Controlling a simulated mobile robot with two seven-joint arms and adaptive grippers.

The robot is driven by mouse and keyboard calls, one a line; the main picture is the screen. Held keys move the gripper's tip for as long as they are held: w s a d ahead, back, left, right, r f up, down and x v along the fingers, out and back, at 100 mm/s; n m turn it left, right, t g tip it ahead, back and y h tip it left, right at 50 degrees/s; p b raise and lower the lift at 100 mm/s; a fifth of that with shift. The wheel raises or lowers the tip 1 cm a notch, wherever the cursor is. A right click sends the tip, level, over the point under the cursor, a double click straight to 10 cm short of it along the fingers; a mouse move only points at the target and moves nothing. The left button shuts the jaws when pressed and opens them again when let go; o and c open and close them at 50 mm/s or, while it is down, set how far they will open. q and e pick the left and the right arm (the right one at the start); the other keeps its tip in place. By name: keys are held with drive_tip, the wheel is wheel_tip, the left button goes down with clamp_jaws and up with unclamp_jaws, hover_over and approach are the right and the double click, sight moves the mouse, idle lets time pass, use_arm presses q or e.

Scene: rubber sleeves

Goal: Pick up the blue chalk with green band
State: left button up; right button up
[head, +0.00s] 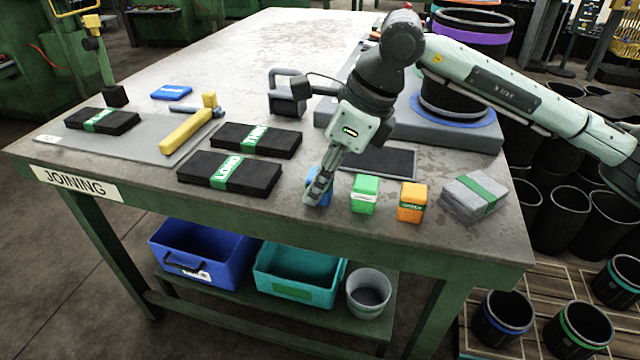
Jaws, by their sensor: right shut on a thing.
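The blue chalk (327,199) is near the front edge of the table, left of a green block, and is mostly hidden behind my fingers. Its green band does not show clearly. My right gripper (317,194) reaches down from above and is shut on the blue chalk. I cannot tell whether the chalk still touches the tabletop. My left gripper is not in view.
A green block (364,193), an orange block (412,202) and a grey banded block (475,197) stand in a row to the right. Black banded sleeve packs (256,139) lie to the left.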

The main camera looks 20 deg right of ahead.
sight(311, 172)
clamp_jaws()
drive_tip(key=shift+r, duration=0.1)
drive_tip(key=shift+r, duration=0.6)
wheel_tip(311, 172, up, 3)
drive_tip(key=shift+a+f, duration=0.1)
drive_tip(key=shift+f, duration=0.05)
use_arm(q)
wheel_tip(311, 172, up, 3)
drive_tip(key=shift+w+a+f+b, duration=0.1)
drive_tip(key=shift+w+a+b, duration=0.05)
drive_tip(key=shift+b, duration=0.45)
use_arm(e)
drive_tip(key=s+a+r, duration=0.2)
drive_tip(key=a+r, duration=0.5)
drive_tip(key=a, duration=0.4)
drive_tip(key=shift+s+a, duration=0.15)
drive_tip(key=shift+s, duration=0.05)
